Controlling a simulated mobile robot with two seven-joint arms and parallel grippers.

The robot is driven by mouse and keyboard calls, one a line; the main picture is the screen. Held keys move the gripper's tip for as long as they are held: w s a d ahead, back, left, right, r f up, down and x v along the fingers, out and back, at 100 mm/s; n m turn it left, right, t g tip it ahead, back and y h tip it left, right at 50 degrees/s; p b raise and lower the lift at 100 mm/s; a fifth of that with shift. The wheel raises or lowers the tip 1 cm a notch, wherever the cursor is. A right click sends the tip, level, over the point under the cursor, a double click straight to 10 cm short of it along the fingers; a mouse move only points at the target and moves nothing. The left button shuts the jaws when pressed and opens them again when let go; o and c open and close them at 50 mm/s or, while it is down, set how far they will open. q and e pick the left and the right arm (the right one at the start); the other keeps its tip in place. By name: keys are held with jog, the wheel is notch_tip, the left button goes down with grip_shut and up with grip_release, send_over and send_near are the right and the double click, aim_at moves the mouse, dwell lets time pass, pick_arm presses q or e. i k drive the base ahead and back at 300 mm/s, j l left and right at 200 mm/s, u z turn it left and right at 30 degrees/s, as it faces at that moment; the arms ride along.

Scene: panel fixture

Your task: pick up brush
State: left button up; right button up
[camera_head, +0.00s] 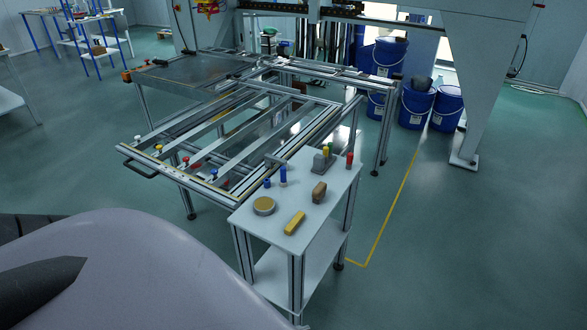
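A small brown block-like object (319,192), which looks like the brush, lies on the white top of a small metal-framed table (330,222). It is near the middle of the right edge, and its bristles cannot be made out. Neither gripper can be made out in the head view. A large pale curved part at the lower left is my own body.
On the same tabletop are a yellow block (294,222), a round tin (264,206), blue items (283,176), a grey holder (321,164) and a red-topped item (349,160). A metal panel frame (215,130) adjoins the table. Blue buckets (415,106) stand behind. The right floor is clear.

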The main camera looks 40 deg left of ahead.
aim_at(318, 193)
jog(key=i+l+u, duration=0.15)
jog(key=u, duration=0.35)
jog(key=i+l+u, duration=0.15)
jog(key=l+u, duration=0.15)
jog(key=u, duration=0.15)
jog(key=i+l+u, duration=0.1)
jog(key=l+u, duration=0.15)
jog(key=u, duration=0.25)
jog(key=l+u, duration=0.3)
jog(key=u, duration=0.15)
jog(key=l+u, duration=0.3)
jog(key=u, duration=0.15)
jog(key=l+u, duration=0.4)
jog(key=i+l+u, duration=0.1)
jog(key=l+u, duration=0.4)
jog(key=l, duration=0.15)
jog(key=i+l, duration=0.1)
jog(key=i, duration=0.3)
